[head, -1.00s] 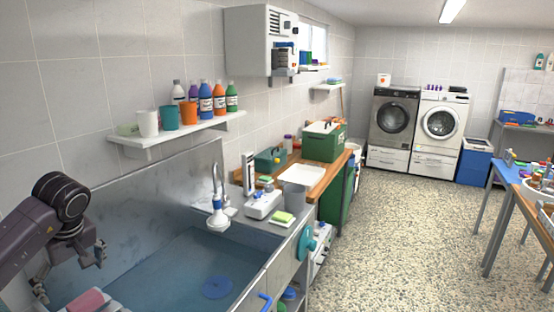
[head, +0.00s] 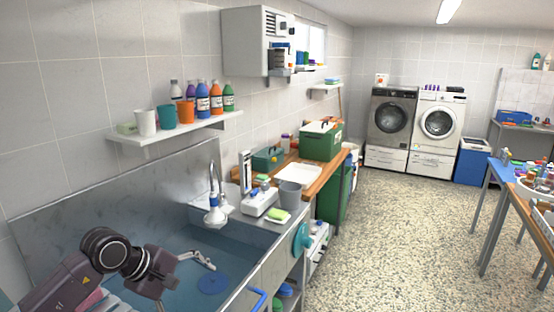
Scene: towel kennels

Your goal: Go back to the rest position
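My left gripper (head: 186,286) hangs over the blue-tinted water of the steel sink (head: 110,205), at the lower left of the head view. Its dark wrist comes in from the bottom left. One grey finger reaches right and the other shows only as a dark bit at the bottom edge, so the fingers look spread. I see nothing held between them. My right gripper is not in view.
A tap with a white spray head (head: 215,214) stands at the sink's back right. A white shelf (head: 180,133) with cups and bottles hangs above. A wooden counter (head: 318,184) carries a green box (head: 320,145). The speckled floor (head: 400,230) is clear.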

